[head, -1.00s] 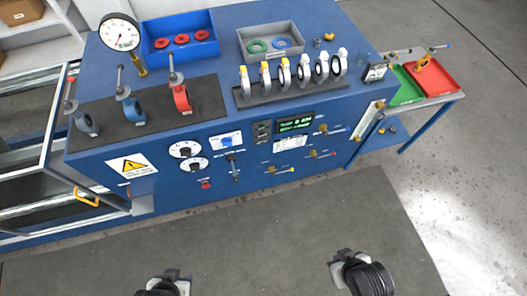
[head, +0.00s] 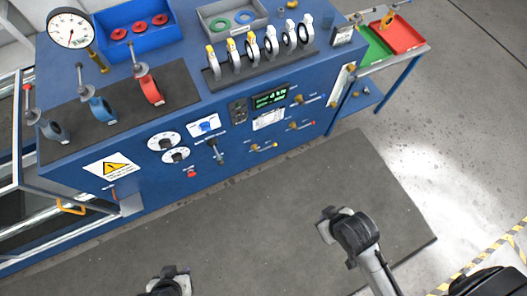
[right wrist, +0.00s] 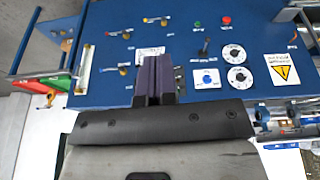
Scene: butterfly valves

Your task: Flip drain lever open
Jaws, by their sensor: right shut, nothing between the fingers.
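On the blue bench's front panel are small brass valves with coloured levers: one yellow (head: 263,147), one red (head: 302,125) and one blue (head: 308,100). Their labels are too small to read, so I cannot tell which is the drain lever. They also show upside down in the right wrist view. My right gripper (right wrist: 153,75) is shut and empty, its dark fingers pointing at the panel; they look apart from the levers. My left gripper (head: 172,274) is at the bottom of the head view, away from the bench; its fingers are unclear.
The panel also has two white dials (head: 163,142), a green display (head: 270,99) and a black lever (head: 215,151). Butterfly valves (head: 268,43) stand on the bench top. A side table with a red tray (head: 398,36) is at right. The floor mat before the bench is clear.

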